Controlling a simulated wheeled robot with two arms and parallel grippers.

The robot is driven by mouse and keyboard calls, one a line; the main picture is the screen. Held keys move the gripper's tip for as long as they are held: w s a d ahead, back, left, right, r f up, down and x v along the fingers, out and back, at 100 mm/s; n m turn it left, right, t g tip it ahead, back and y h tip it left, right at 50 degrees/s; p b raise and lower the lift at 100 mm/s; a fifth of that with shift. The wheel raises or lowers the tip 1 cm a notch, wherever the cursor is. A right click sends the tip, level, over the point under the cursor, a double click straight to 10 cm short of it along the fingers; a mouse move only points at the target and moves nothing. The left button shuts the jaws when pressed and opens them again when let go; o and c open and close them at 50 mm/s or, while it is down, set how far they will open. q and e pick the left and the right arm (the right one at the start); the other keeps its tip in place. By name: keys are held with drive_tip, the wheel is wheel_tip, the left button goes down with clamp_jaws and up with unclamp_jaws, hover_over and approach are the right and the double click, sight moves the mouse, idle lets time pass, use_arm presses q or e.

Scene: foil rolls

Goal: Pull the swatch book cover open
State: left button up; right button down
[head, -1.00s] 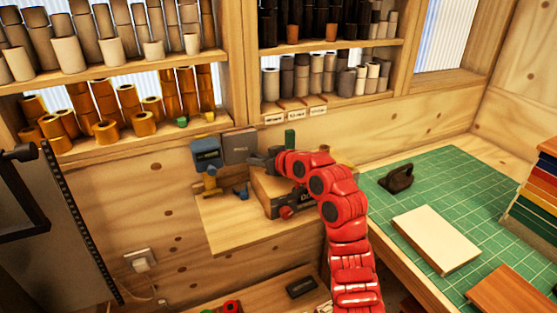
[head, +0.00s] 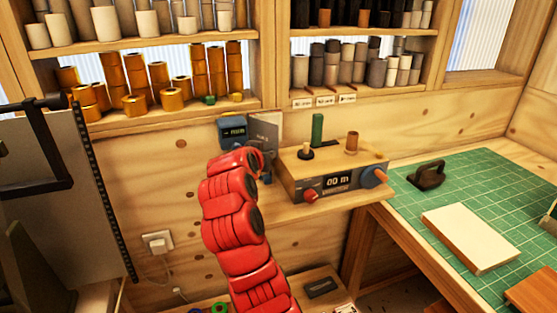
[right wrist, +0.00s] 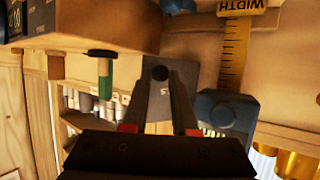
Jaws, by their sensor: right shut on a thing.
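The swatch book appears to be the thin grey panel (head: 267,130) on the back wall, beside a blue box. In the head view my red right arm reaches up to the panel and hides the fingers and the panel's lower part. The cover looks angled out from the wall. My left gripper is not in view.
A blue box (head: 232,131) sits close left of the cover; a yellow width scale (right wrist: 232,55) shows near it. A wooden unit with a dial display (head: 335,182) stands right on the small shelf. A green mat (head: 480,180) holds a white block (head: 468,238) and dark tool (head: 427,175).

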drive_tip(key=shift+s+a+m+g+h+b, duration=0.15)
drive_tip(key=shift+a+m+g+h+b, duration=0.15)
drive_tip(key=shift+a+m+h, duration=0.35)
drive_tip(key=shift+d, duration=0.1)
drive_tip(key=c, duration=0.7)
unclamp_jaws()
drive_tip(key=b+v, duration=0.1)
drive_tip(key=v, duration=1.6)
drive_tip(key=shift+s+a+b, duration=0.2)
drive_tip(key=shift+b, duration=0.2)
